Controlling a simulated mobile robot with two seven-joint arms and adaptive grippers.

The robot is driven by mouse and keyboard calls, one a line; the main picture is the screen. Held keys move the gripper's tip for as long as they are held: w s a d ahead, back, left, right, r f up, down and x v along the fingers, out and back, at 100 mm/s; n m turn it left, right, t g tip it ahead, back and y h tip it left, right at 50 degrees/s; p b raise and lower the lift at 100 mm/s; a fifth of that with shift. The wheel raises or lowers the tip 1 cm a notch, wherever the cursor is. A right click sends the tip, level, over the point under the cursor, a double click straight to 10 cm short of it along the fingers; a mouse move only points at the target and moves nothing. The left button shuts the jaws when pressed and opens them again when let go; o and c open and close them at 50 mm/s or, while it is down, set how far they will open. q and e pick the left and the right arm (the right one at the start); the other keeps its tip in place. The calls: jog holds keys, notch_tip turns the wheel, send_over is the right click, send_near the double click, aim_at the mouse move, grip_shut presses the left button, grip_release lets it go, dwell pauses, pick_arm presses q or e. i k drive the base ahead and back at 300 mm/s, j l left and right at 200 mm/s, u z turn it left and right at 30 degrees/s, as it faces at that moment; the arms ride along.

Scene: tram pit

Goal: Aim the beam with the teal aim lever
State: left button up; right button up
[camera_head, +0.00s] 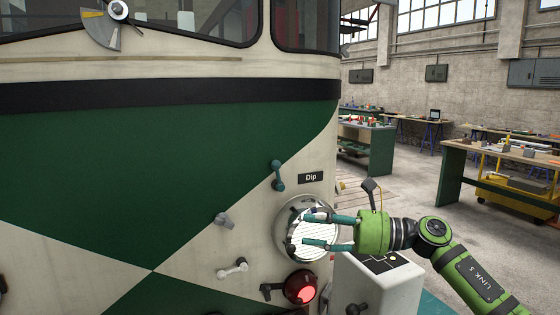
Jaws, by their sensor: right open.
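The teal aim lever (277,175) is mounted on the tram's front, just left of a black sign (311,177) reading "Dip". It stands roughly upright. Below it is a round headlamp (289,246) with a bright lens and chrome rim. My right gripper (308,229) comes in from the right, and its two teal-tipped fingers are spread apart in front of the headlamp. It is empty, lower and to the right of the teal lever. Whether the fingers touch the lamp I cannot tell. My left gripper is not in view.
Grey (224,220), white (232,268) and dark (270,291) handles sit on the tram front near a lit red lamp (300,288). A white box (390,287) stands under my right forearm. Workbenches (455,170) stand behind at right, with open floor before them.

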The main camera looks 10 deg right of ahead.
aim_at(275, 164)
jog(key=i+l, duration=0.15)
jog(key=i, duration=0.3)
jog(key=i+l, duration=0.15)
jog(key=i, duration=0.3)
jog(key=i+l, duration=0.1)
jog(key=i, duration=0.35)
